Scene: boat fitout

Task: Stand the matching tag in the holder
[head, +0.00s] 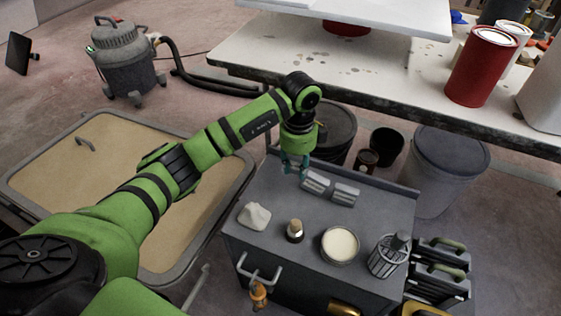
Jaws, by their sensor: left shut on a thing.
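My left gripper (295,165) points down above the back left of the grey cabinet top (275,205). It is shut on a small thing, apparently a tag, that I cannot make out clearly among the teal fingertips. Two pale grey ridged blocks, which look like holders, sit just right of the gripper: a left block (316,182) and a right block (345,194). The gripper is close beside the left block; I cannot tell whether they touch. No writing or marking is readable on either block. My right gripper is out of view.
On the cabinet top stand a crumpled white cloth (255,215), a small cork-topped jar (295,230), a round cream-filled tin (340,245) and a ribbed metal cup (387,258). An orange item (258,293) hangs by the cabinet handle. A white workbench (390,85) stands behind.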

